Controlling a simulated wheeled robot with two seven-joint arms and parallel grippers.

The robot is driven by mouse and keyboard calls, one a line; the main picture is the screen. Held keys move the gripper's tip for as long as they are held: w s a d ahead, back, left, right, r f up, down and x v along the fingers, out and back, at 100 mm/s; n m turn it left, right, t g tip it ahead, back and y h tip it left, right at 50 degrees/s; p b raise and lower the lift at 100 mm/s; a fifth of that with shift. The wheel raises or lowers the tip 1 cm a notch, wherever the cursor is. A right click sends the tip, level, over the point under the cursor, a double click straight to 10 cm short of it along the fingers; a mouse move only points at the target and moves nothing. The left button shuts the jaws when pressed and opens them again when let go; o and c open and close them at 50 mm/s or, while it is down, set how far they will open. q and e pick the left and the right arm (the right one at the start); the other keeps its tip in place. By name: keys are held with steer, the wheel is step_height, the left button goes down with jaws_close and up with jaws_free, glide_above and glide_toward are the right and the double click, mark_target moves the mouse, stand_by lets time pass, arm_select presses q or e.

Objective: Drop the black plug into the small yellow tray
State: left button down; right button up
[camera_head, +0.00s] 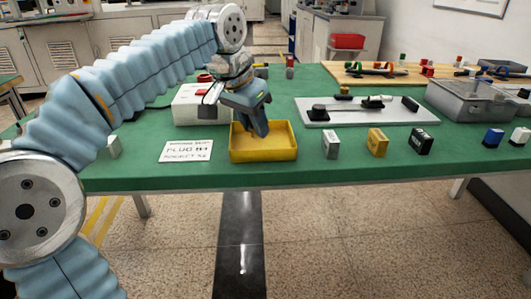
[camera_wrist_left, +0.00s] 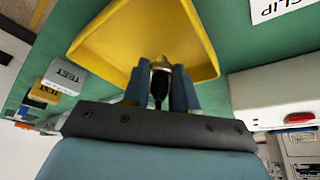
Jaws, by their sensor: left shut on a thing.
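The small yellow tray (camera_head: 264,156) stands near the front edge of the green table. It also shows in the left wrist view (camera_wrist_left: 105,40), its inside facing the camera. My left gripper (camera_head: 262,133) points down at the tray, its fingertips over or inside it; the exact height is hard to tell. In the left wrist view the two blue fingers (camera_wrist_left: 160,92) are shut on the black plug (camera_wrist_left: 159,86), which has a pale metallic end. The fingers hide the plug in the head view. My right gripper is not in view.
A printed card (camera_head: 187,151) lies left of the tray, with a white box (camera_head: 190,110) behind. Small blocks, including a yellow one (camera_head: 377,143) and a black one (camera_head: 420,142), line the front edge. A white fixture board (camera_head: 330,119) and grey bin (camera_head: 458,102) are to the right.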

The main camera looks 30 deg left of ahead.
arm_select(q)
steer(key=shift+f, duration=0.15)
steer(key=c, duration=0.8)
jaws_free()
steer(key=p+v, duration=0.4)
steer(key=v, duration=0.9)
steer(key=shift+s+r, duration=0.25)
steer(key=shift+r, duration=0.05)
